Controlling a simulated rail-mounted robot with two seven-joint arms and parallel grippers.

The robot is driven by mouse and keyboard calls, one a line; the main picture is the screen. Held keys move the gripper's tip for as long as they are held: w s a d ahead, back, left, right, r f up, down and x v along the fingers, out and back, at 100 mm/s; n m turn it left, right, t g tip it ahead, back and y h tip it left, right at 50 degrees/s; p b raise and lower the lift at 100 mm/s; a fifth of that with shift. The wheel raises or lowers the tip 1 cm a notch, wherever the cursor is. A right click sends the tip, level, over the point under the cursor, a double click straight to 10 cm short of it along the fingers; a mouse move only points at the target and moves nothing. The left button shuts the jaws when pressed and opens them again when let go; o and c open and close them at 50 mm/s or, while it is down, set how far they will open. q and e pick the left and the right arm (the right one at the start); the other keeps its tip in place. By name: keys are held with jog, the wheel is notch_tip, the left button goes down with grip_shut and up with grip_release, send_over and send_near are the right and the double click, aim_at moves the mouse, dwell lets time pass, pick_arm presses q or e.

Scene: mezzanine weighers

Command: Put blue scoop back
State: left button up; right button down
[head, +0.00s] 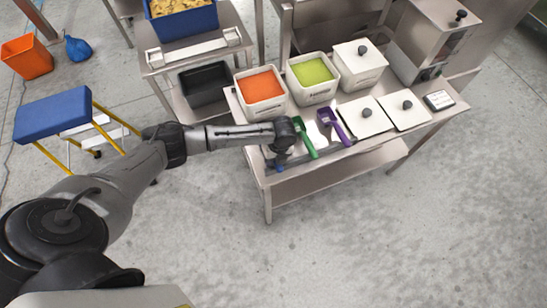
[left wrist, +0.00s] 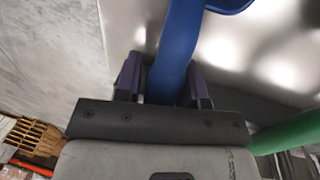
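The blue scoop shows in the left wrist view as a long blue handle (left wrist: 178,45) running between the two fingers of my left gripper (left wrist: 165,75), with part of a wider blue piece at the top edge. The fingers lie close along both sides of the handle and look shut on it. In the head view my left gripper (head: 279,160) is at the bench's front left, beside the green scoop (head: 305,138); it hides most of the blue scoop, with a small blue bit (head: 279,168) showing. A purple scoop (head: 333,124) lies further right. My right gripper is not in view.
The steel bench (head: 340,148) holds an orange-filled tub (head: 262,108), a green-filled tub (head: 330,91), a lidded tub (head: 360,78) and two white lids (head: 364,117). A blue-topped step stool (head: 52,114) stands left. The floor in front is clear.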

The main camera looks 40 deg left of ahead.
pick_arm(q)
jog(key=shift+o, duration=1.2)
jog(key=shift+r, duration=0.1)
notch_tip(320, 180, up, 12)
jog(key=w+p, duration=0.1)
jog(key=w, duration=0.1)
jog(key=s+d+f+n+t+h, duration=0.1)
jog(key=s+d+f+n+h, duration=0.15)
jog(key=s+d, duration=0.4)
jog(key=s+d+f+n+t+h, duration=0.1)
jog(key=s+d+f+n+t, duration=0.2)
jog(key=s+d, duration=0.35)
jog(key=s+a+r+n+y, duration=0.1)
jog(key=s+a+n, duration=0.1)
jog(key=s+n, duration=0.5)
jog(key=s+a+r+n+t+y, duration=0.1)
jog(key=s+a+r+n, duration=0.1)
jog(key=s+n, duration=0.5)
jog(key=shift+a+n+t, duration=0.3)
jog(key=shift+a+n, duration=0.55)
